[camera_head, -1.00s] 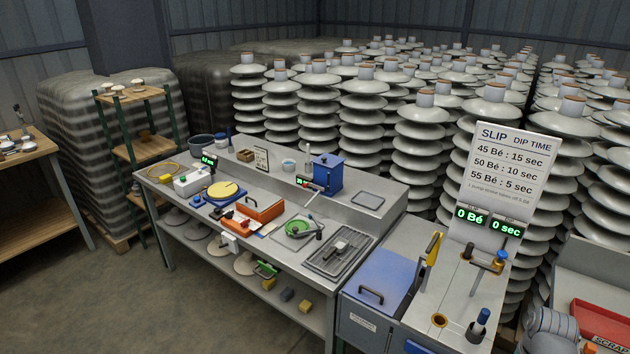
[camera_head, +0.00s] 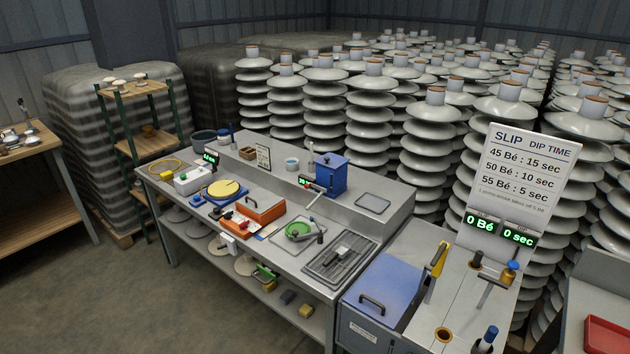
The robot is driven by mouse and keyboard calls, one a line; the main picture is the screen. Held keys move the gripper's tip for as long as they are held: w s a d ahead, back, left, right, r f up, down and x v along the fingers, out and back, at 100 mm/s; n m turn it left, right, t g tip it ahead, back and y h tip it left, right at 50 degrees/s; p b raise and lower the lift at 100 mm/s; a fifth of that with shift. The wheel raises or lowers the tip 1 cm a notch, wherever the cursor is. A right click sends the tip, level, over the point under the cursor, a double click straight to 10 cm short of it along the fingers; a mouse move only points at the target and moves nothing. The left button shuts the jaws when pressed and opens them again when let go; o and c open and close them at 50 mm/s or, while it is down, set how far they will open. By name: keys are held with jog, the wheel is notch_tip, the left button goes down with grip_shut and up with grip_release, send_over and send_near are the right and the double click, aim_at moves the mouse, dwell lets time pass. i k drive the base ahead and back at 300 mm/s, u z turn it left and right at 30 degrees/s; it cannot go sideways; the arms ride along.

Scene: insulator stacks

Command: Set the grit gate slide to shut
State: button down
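No part is clearly readable as the grit gate slide. At this size I cannot tell whether a slide there is open or shut. My gripper is not in view.
The steel bench (camera_head: 272,167) holds a yellow-topped disc (camera_head: 223,189), an orange box (camera_head: 265,209) and a grated tray (camera_head: 340,257). A blue-lidded cabinet (camera_head: 384,285) and a dip-time sign (camera_head: 520,180) stand right. Insulator stacks crowd behind. Floor (camera_head: 90,295) is clear at front left.

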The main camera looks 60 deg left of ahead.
aim_at(306, 186)
jog(key=z, duration=0.05)
jog(key=k, duration=0.95)
jog(key=u, duration=1.95)
jog(key=i, duration=0.45)
jog(key=z, duration=0.1)
